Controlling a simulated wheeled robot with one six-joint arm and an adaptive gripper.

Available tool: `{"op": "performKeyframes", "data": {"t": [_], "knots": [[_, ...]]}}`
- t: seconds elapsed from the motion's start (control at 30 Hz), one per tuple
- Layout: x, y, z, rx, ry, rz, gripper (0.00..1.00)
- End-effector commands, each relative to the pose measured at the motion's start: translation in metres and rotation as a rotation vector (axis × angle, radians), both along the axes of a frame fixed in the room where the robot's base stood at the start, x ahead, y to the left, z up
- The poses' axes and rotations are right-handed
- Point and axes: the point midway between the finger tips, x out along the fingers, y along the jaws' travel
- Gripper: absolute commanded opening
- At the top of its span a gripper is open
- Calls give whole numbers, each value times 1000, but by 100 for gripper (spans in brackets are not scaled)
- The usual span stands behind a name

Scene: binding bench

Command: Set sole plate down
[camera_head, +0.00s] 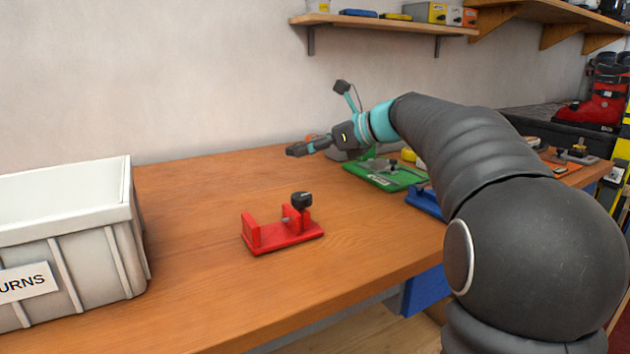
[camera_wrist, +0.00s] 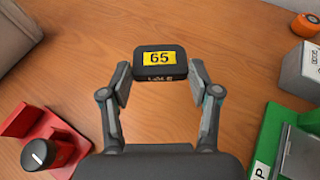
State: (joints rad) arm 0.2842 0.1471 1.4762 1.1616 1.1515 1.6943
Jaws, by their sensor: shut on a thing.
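The sole plate (camera_wrist: 160,75) is a small dark block with a yellow label reading 65 in the wrist view. My gripper (camera_wrist: 158,84) is shut on it, with one finger at each side. In the head view my gripper (camera_head: 314,146) is over the back middle of the bench, holding the dark plate (camera_head: 297,150) at its tip. The plate appears to be above the wood; the exact gap cannot be told. The plate's underside is hidden.
A red fixture (camera_head: 283,236) with a black knob stands at the front middle. A grey-white bin (camera_head: 75,262) is at the left. A green fixture (camera_head: 385,177) and a blue one (camera_head: 424,204) are at the right. Bare wood (camera_head: 205,200) lies between bin and gripper.

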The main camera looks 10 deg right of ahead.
Motion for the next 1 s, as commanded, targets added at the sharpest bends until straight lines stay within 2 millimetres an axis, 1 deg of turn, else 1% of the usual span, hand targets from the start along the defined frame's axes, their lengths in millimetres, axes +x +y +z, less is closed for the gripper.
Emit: {"op": "performKeyframes", "data": {"t": [0.03, 0.1, 0.2, 0.3, 0.4, 0.5, 0.57, 0.73, 0.83, 1.0], "knots": [[16, -9, -1, 0, 0, -79, 26], [36, -23, 0, -2, -1, -191, 26], [61, -45, 3, -1, -2, -336, 26], [78, -64, 7, -2, -2, -452, 26], [86, -74, 10, -2, -2, -511, 26], [89, -79, 6, 0, 1, -537, 26], [90, -80, -2, 0, 3, -544, 26], [90, -81, -34, 1, 4, -544, 26], [90, -81, -46, -1, 2, -544, 26], [90, -81, -59, -1, 1, -544, 26]]}}
